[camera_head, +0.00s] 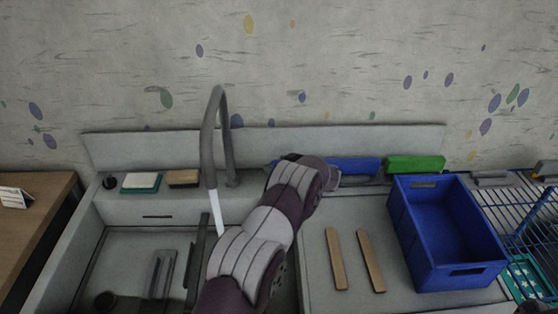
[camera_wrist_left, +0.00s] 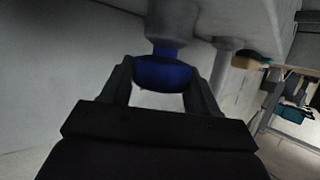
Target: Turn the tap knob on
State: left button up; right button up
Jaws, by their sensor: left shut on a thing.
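The grey tap (camera_head: 213,135) arches up from the back ledge of the sink. A white stream of water (camera_head: 219,212) runs down from its spout. In the left wrist view the blue tap knob (camera_wrist_left: 163,72) sits between the two dark fingers of my left gripper (camera_wrist_left: 162,80), which is shut on it. In the head view my left arm and wrist reach up to the ledge right of the tap and hide the fingers and nearly all of the knob. My right gripper is in neither view.
A blue crate (camera_head: 397,215) stands on the right counter beside two wooden sticks (camera_head: 338,258). A sponge on a teal dish (camera_head: 141,182) and a brown block (camera_head: 183,178) lie on the ledge left of the tap. Blue (camera_head: 357,168) and green (camera_head: 414,164) items lie at the back right.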

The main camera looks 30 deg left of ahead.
pick_arm(q)
jog(key=shift+n+g, duration=0.6)
jog(key=shift+g, duration=0.1)
jog(key=shift+y, duration=0.3)
jog(key=o, duration=1)
jog(key=shift+a, duration=0.1)
jog(key=shift+c, duration=0.2)
jog(key=b+v, duration=0.1)
jog(key=v, duration=1.1)
jog(key=shift+d+r+b, duration=0.25)
jog(key=shift+b, duration=0.1)
